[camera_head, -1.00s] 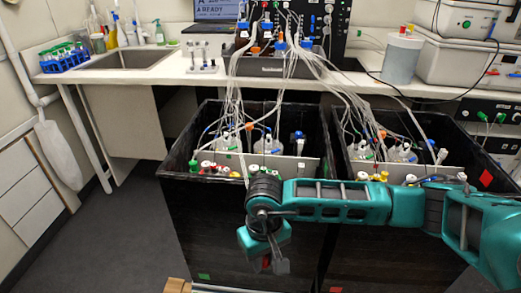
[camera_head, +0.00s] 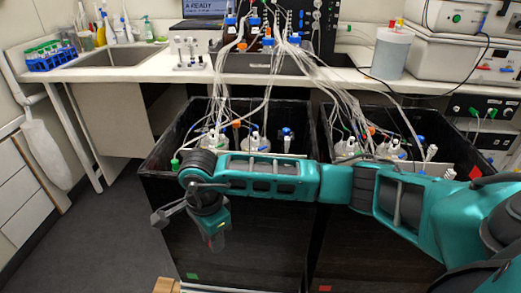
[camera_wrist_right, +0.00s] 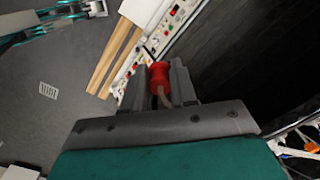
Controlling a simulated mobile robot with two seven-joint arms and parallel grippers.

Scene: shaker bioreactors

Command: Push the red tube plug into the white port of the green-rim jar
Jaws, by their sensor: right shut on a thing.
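My right gripper (camera_head: 215,242) hangs low in front of the left black bin in the head view, pointing down. In the right wrist view its two grey fingers (camera_wrist_right: 160,88) are shut on the red tube plug (camera_wrist_right: 160,76), with a pale tube between them. Jars with white tops stand inside the left bin, one at the left (camera_head: 213,141) and one beside it (camera_head: 254,142). I cannot make out a green rim, so I cannot tell which jar is the green-rim one. The plug is well apart from the jars. My left gripper is not in view.
The left black bin (camera_head: 250,225) and a right bin stand before the bench (camera_head: 300,74). Many pale tubes run down from the bench into the bins. My right arm hides much of the bins' front rims. Floor (camera_head: 90,245) at the left is clear.

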